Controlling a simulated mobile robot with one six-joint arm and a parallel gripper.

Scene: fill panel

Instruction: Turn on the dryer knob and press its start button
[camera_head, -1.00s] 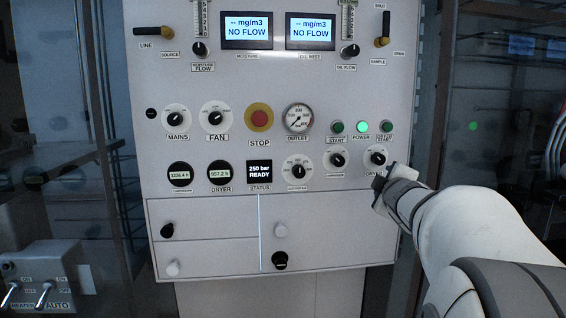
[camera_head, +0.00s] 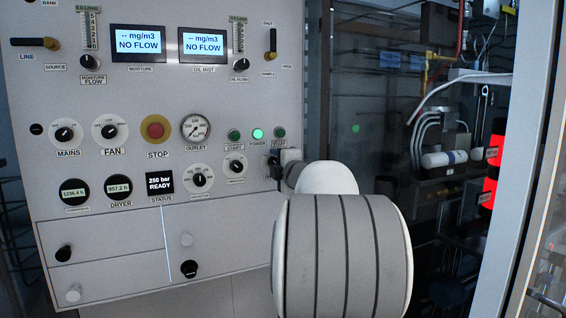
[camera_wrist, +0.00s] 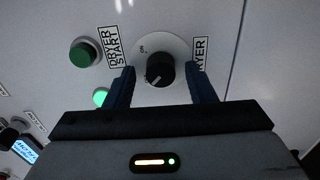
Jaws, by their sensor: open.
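The dryer knob (camera_wrist: 160,69) is a black knob on a white round plate in the wrist view, with an ON mark and a DRYER label beside it. My gripper (camera_wrist: 162,84) is open, with one dark finger on each side of the knob; I cannot tell whether they touch it. In the head view my gripper (camera_head: 277,165) is at the panel's right edge and my arm hides most of the knob. The dryer start button (camera_wrist: 83,53) is green, left of the knob in the wrist view. It also shows in the head view (camera_head: 280,132).
The white panel (camera_head: 110,232) carries several other knobs, a red stop button (camera_head: 155,130), a lit green power lamp (camera_head: 257,134) and another green start button (camera_head: 234,135). Right of the panel are glass and a frame post (camera_head: 515,170), with pipes behind.

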